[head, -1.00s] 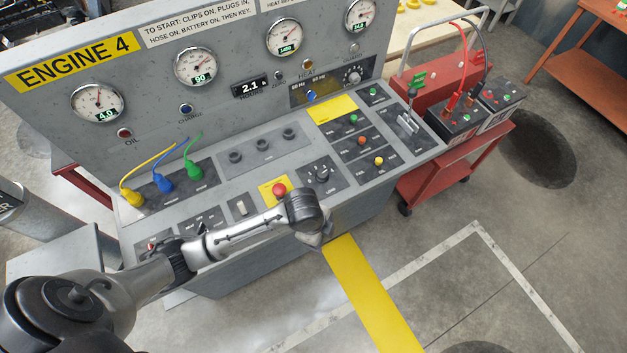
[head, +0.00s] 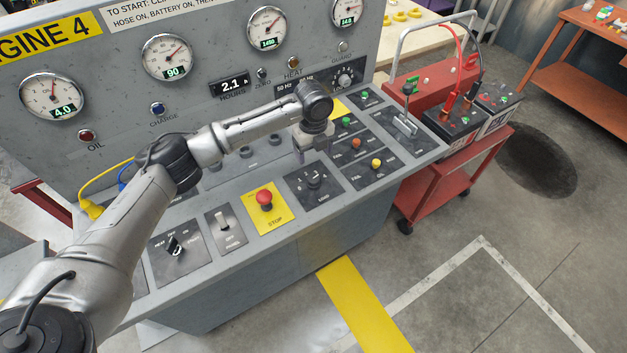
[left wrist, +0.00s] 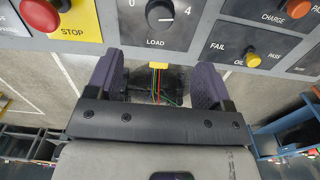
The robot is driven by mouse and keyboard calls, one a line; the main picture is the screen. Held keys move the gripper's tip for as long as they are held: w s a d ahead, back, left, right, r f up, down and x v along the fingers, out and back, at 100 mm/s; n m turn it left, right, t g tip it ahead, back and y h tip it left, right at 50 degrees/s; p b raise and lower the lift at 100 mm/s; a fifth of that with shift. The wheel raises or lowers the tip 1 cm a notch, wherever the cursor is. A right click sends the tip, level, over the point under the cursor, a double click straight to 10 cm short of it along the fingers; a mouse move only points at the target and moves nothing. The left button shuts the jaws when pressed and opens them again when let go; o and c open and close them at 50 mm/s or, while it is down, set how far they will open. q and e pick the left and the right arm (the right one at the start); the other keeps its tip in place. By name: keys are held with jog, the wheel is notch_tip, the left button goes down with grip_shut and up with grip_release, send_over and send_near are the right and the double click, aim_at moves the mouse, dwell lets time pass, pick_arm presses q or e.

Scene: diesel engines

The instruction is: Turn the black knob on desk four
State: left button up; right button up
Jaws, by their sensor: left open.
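Desk four is the grey console (head: 200,285), with the "ENGINE 4" sign cut off at the upper left. A dark knob on the LOAD plate (head: 312,181) sits at the middle of the desk top; it also shows as the load knob (left wrist: 160,14) at the top of the left wrist view, partly cut off. Another black knob (head: 175,246) with a white mark sits on the front left plate. My left gripper (head: 308,153) hangs over the desk just behind the LOAD plate. In the left wrist view its two fingers (left wrist: 157,80) are apart, with nothing between them.
A red stop button (head: 264,197) on a yellow plate is left of the LOAD plate. Small coloured buttons and a lever (head: 405,126) lie to the right. A red cart (head: 440,185) with batteries stands beside the desk.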

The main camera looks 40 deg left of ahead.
aim_at(314, 178)
pick_arm(q)
notch_tip(314, 178, down, 12)
jog(key=shift+f+b, duration=0.15)
jog(key=shift+b, duration=0.45)
jog(key=shift+d, duration=0.1)
jog(key=shift+c, duration=0.3)
